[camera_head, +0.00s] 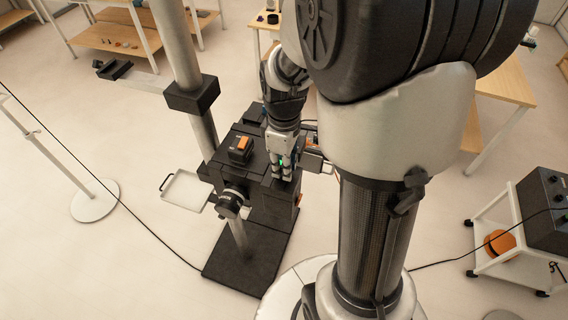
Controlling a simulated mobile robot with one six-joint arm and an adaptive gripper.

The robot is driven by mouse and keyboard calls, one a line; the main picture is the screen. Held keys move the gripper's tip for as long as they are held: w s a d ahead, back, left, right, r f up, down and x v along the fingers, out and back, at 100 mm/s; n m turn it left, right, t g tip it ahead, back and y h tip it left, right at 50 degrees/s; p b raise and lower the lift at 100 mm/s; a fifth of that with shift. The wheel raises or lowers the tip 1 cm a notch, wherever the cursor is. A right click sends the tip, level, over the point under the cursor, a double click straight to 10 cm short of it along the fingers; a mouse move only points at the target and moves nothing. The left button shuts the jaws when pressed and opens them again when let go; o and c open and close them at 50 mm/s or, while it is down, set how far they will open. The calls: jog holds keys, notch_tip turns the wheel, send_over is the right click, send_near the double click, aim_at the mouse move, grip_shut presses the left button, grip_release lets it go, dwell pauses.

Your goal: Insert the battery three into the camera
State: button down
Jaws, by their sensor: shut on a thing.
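The camera (262,190) is a large black boxy body on a dark pedestal, with a round lens (231,202) at its front left. My gripper (283,178) points down at the right part of the camera's top. Its fingers are shut on a small dark thing that they mostly hide. I cannot tell whether this thing is battery three, or whether it touches the camera. I cannot make out a battery slot from here.
A black block with an orange top (240,148) sits on the camera rig. A white tray (186,191) sticks out at its left, near a grey vertical pole (176,45). A white cart (510,262) stands at the right. Open floor lies at the left.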

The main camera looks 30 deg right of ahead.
jog(key=shift+f+b, duration=0.7)
jog(key=shift+f, duration=0.2)
dwell(1.2)
jog(key=shift+s+a+f, duration=0.1)
jog(key=shift+s+f, duration=0.15)
dwell(0.7)
jog(key=c, duration=1.6)
grip_release()
jog(key=shift+o, duration=0.9)
jog(key=shift+w, duration=0.1)
jog(key=shift+o, duration=0.4)
jog(key=o, duration=0.7)
jog(key=shift+w+r, duration=0.1)
jog(key=shift+r, duration=0.05)
jog(key=shift+w+r, duration=0.1)
jog(key=shift+r+p, duration=1.1)
jog(key=shift+r, duration=0.25)
